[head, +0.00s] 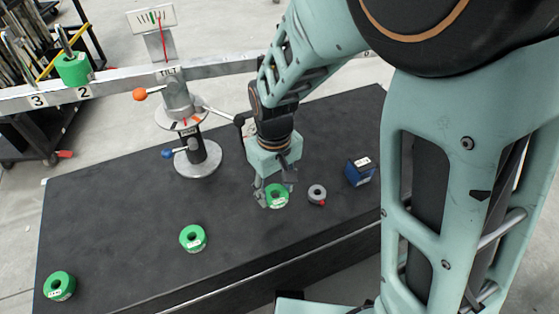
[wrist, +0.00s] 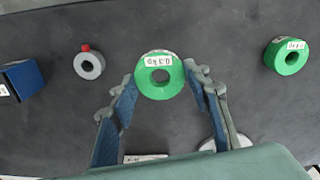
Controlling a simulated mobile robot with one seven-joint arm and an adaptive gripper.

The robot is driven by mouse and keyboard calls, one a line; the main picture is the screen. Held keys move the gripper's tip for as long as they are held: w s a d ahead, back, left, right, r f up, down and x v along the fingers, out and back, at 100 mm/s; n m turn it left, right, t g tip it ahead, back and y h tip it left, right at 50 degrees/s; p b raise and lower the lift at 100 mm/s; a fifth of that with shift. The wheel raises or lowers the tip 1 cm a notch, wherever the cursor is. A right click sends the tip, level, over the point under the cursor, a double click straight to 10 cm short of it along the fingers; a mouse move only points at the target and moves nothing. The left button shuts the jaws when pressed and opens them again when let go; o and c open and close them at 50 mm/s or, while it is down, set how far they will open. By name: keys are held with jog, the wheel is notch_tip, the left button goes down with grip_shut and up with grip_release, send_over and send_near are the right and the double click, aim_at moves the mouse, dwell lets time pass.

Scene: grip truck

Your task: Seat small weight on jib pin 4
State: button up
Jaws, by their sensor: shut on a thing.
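My gripper (head: 275,190) is low over the dark table, with its fingers on either side of a green ring weight (head: 279,204) and shut on it. In the wrist view the same weight (wrist: 160,94) sits between the fingertips, hole facing the camera, with a white label that seems to read 0.5 kg. I cannot tell whether it touches the table. The jib beam (head: 130,83) crosses behind, with numbers 3 and 2 showing at the left. Pin 4 does not show.
Other green weights stand mid-table (head: 192,239) and at the left corner (head: 59,286). A grey collar with a red knob (head: 317,194) and a blue box (head: 359,172) are right of my gripper. The metal post (head: 178,100) rises behind. The table's left-middle is clear.

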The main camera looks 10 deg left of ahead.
jog(key=shift+r, duration=0.2)
notch_tip(320, 180, up, 7)
jog(key=p, duration=0.6)
dwell(0.5)
jog(key=shift+r, duration=0.1)
